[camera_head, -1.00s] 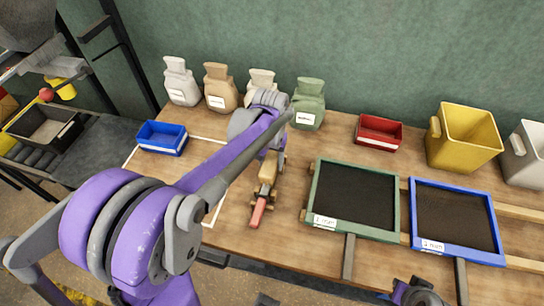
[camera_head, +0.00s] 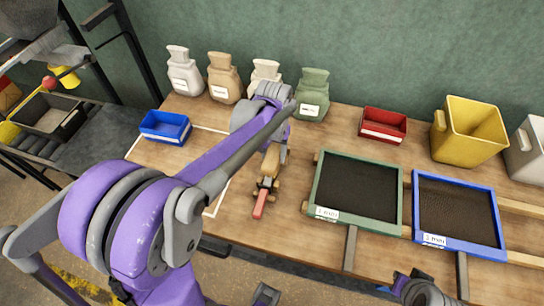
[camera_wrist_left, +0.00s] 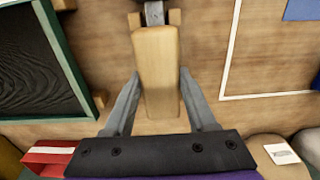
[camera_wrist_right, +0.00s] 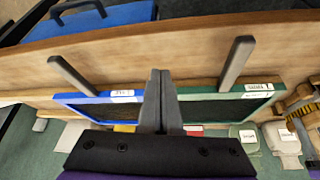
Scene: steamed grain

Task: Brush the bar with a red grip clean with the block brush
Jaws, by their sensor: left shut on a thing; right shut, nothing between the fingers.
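The bar with a red grip lies on the wooden table, its red grip (camera_head: 260,205) towards the front edge. A short grey metal part of the bar (camera_wrist_left: 154,13) shows between light wooden rests. My left gripper (camera_wrist_left: 157,88) is shut on the block brush, a pale wooden block (camera_wrist_left: 156,65), and holds it over the bar. The block also shows in the head view (camera_head: 270,161). It hides the bar's far part and its own bristles; contact cannot be told. My right gripper (camera_wrist_right: 160,75) is shut and empty, in front of the table's front edge.
Green-framed (camera_head: 325,213) and blue-framed (camera_head: 433,240) screens lie right of the bar. A blue bin (camera_head: 165,127) stands left; several sacks (camera_head: 312,97), a red bin (camera_head: 383,126) and a yellow container (camera_head: 467,135) stand at the back. Handles (camera_head: 349,248) jut over the front edge.

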